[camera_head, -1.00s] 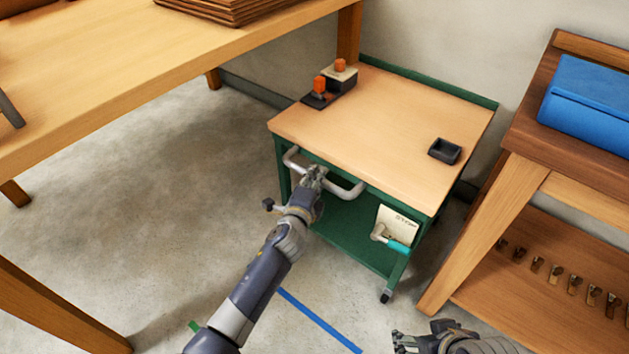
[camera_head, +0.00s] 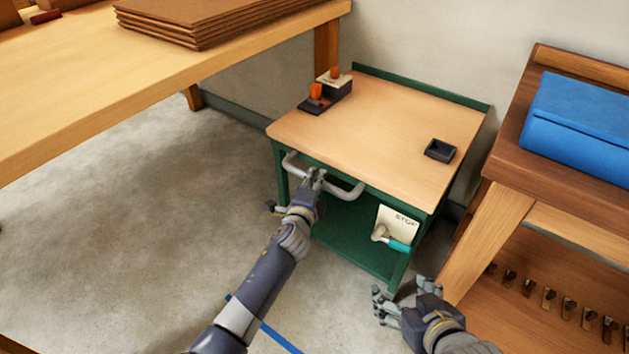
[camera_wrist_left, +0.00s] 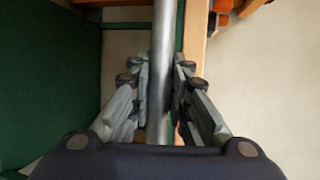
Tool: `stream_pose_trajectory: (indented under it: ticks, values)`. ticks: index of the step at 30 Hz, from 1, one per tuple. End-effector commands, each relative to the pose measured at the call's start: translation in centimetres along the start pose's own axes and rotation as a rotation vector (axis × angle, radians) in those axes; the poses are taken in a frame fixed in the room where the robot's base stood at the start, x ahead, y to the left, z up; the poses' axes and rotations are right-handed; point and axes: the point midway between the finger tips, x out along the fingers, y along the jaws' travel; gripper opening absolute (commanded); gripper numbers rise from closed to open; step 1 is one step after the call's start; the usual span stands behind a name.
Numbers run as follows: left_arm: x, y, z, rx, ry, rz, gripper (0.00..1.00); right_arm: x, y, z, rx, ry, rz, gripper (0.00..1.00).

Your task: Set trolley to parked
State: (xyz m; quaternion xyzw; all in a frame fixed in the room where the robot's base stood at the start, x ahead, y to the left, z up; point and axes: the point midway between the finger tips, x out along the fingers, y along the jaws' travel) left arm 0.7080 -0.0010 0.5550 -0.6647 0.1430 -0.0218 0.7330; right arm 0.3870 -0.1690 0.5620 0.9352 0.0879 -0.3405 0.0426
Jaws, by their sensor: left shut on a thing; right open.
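The trolley (camera_head: 395,125) has a light wooden top and a green frame, and stands between the workbench and a wooden rack. A grey bar handle (camera_head: 343,190) runs along its front. My left gripper (camera_head: 314,178) is shut on this handle; in the left wrist view the bar (camera_wrist_left: 163,60) runs between its fingers (camera_wrist_left: 160,95). A white STOP plate (camera_head: 398,224) with a teal-gripped lever (camera_head: 399,246) is at the trolley's front right corner. My right gripper (camera_head: 388,302) is open and empty, low and in front of that corner.
The workbench (camera_head: 150,75) stands at left with stacked brown sheets (camera_head: 200,18). The wooden rack (camera_head: 510,150) at right bears a blue case (camera_head: 580,125) and has several hooks below. Orange-topped items (camera_head: 328,92) and a black tray (camera_head: 440,150) are on the trolley. Blue tape (camera_head: 278,338) marks the floor.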

Motion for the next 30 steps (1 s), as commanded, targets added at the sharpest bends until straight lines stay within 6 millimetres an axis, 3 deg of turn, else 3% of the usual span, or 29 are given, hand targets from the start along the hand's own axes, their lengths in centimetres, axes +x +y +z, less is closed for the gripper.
stream_pose_trajectory:
  ticks: [4,5,7,8,20,30]
  values:
    - [0.1,-0.5,0.1,-0.001,-0.001,-0.007,0.0,0.0,0.0,0.0,0.0,-0.001,0.0,0.7]
    - [0.2,-0.5,0.1,-0.001,-0.001,-0.007,0.19,0.0,0.0,0.0,0.0,-0.001,0.0,0.7]
    - [0.2,-0.5,0.1,-0.001,0.0,-0.008,0.35,0.0,0.0,0.0,0.0,-0.001,0.0,0.7]
    - [0.2,-0.5,0.1,-0.001,0.0,-0.008,0.38,0.0,0.0,0.0,0.0,-0.001,0.0,0.7]
    - [-0.2,-0.2,0.1,0.0,0.0,-0.004,0.38,0.0,0.0,0.1,0.0,-0.005,-0.001,0.7]
    - [-3.7,-0.1,0.1,0.0,0.001,-0.005,0.38,0.0,0.0,0.1,0.0,-0.003,0.0,0.7]
